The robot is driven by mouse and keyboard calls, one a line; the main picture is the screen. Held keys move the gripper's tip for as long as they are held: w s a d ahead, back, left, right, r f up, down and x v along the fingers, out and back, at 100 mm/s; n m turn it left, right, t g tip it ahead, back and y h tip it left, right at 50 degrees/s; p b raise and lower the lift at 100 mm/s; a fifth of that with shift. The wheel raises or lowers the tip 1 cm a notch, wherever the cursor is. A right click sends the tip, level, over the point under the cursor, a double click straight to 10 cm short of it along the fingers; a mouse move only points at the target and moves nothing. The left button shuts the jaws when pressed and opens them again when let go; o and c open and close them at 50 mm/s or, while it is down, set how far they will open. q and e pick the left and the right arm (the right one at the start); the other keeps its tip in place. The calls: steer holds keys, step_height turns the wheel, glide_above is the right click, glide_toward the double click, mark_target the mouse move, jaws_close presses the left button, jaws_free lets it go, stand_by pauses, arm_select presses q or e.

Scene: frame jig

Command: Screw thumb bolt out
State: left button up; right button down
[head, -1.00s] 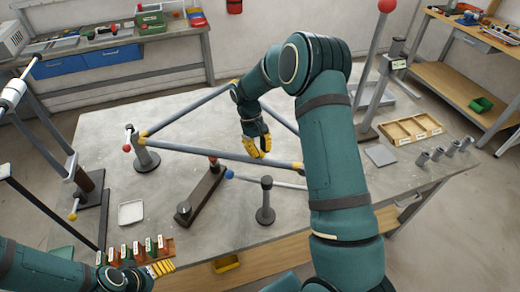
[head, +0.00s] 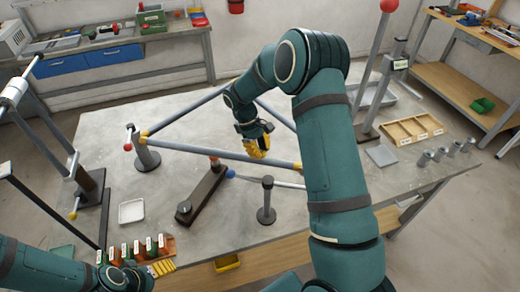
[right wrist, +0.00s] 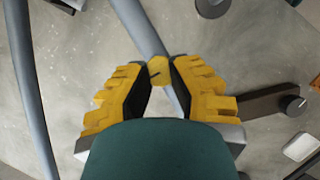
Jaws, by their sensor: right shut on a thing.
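A grey tube frame with yellow corner pieces lies over the table; its front tube (head: 200,153) runs across the middle. My right gripper (head: 257,148) is at this front tube, between its middle and right corner. In the right wrist view its two yellow fingers (right wrist: 160,78) are shut on a small round yellow thumb bolt (right wrist: 158,70) with a dark mark on its face. The bolt sits over the grey tube (right wrist: 143,28); its shank is hidden. My left gripper (head: 160,268) is low at the left, by the table's front edge; its fingers are too small to judge.
A dark bar clamp (head: 203,192) and a short post (head: 267,205) stand below the front tube. A white tray (head: 131,211) lies at the left. A rack of labelled blocks (head: 137,248) is near my left gripper. A wooden divided box (head: 412,129) is at the right.

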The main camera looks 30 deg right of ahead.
steer(key=shift+s+f, duration=0.2)
steer(key=shift+f, duration=0.05)
steer(key=c, duration=0.7)
jaws_free()
steer(key=shift+r, duration=0.1)
steer(key=shift+w+r, duration=0.1)
steer(key=v, duration=1.2)
